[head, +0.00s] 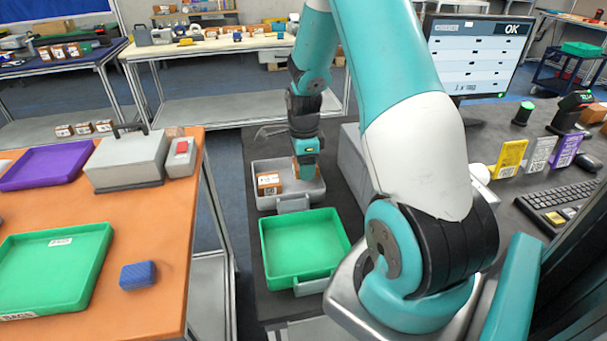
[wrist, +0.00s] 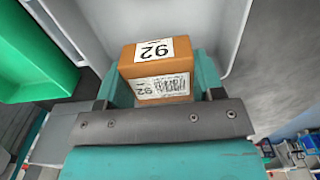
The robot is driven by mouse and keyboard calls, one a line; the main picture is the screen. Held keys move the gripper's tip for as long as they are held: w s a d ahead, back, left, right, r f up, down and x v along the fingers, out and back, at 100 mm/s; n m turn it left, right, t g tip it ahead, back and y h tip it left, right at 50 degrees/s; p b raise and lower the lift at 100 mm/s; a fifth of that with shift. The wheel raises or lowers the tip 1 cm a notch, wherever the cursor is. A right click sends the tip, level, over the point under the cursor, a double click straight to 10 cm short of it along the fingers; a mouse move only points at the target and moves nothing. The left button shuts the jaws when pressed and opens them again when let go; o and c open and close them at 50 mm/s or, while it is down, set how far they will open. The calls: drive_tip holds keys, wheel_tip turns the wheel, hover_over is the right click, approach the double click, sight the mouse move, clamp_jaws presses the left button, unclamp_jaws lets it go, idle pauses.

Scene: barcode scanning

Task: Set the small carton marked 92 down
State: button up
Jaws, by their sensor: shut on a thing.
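The small carton marked 92 (wrist: 157,68) is brown, with a white 92 label on top and a barcode label on its near face. In the wrist view it sits between the two teal fingers of my gripper (head: 305,174), which is shut on it. In the head view my gripper points down inside the right part of the grey tray (head: 260,203), and the carton is mostly hidden by it. I cannot tell whether the carton touches the tray floor.
Another brown carton (head: 268,184) stands in the grey tray, left of my gripper. An empty green tray (head: 300,245) is just in front of the grey one. A grey box stands close on the right. A monitor (head: 473,55) showing OK stands further right.

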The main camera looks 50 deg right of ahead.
sight(304, 184)
drive_tip(key=shift+f, duration=1.8)
drive_tip(key=shift+f, duration=0.1)
drive_tip(key=shift+f, duration=0.15)
drive_tip(key=o, duration=1)
